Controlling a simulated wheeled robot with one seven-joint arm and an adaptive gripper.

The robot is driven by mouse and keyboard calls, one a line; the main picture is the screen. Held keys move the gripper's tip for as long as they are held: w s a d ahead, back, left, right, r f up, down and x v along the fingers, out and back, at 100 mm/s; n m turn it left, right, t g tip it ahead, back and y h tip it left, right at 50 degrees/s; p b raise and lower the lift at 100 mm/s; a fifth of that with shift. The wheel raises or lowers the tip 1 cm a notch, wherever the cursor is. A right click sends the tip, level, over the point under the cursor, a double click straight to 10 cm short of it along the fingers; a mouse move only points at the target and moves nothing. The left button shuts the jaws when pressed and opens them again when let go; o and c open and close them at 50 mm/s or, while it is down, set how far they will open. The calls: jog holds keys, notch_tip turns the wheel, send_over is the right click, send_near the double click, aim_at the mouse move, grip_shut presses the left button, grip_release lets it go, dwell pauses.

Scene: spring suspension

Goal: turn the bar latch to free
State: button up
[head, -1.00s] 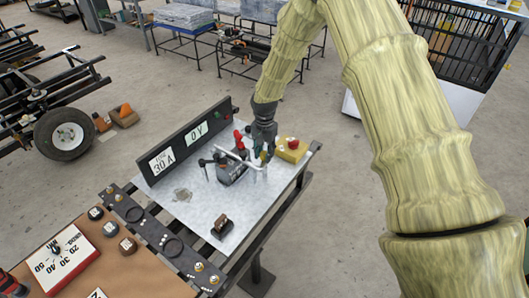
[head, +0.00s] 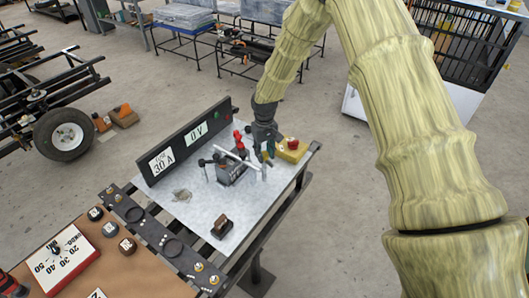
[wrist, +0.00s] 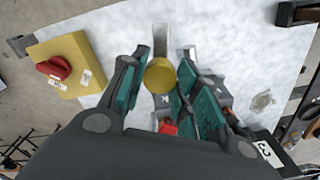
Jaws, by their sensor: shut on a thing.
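The bar latch (head: 240,158) is a pale bar on a dark block (head: 232,173) standing on the grey bench top. In the wrist view a round yellow knob (wrist: 160,75) lies between my finger pads, with a grey bar (wrist: 160,40) running beyond it. My gripper (head: 267,156) points down at the right end of the bar; it also shows in the wrist view (wrist: 155,90), shut on the yellow knob. My fingers partly hide the block and its lettering.
A yellow box with a red knob (head: 293,144) stands close to the right of my gripper. Behind is a dark panel reading 30 A and 0 V (head: 180,150). A small brown-topped block (head: 221,227) sits nearer the front.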

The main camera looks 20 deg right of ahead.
aim_at(265, 153)
jog(key=shift+n, duration=1.2)
jog(key=shift+d+n, duration=0.1)
jog(key=shift+n, duration=0.2)
jog(key=o, duration=1)
notch_tip(265, 153, up, 12)
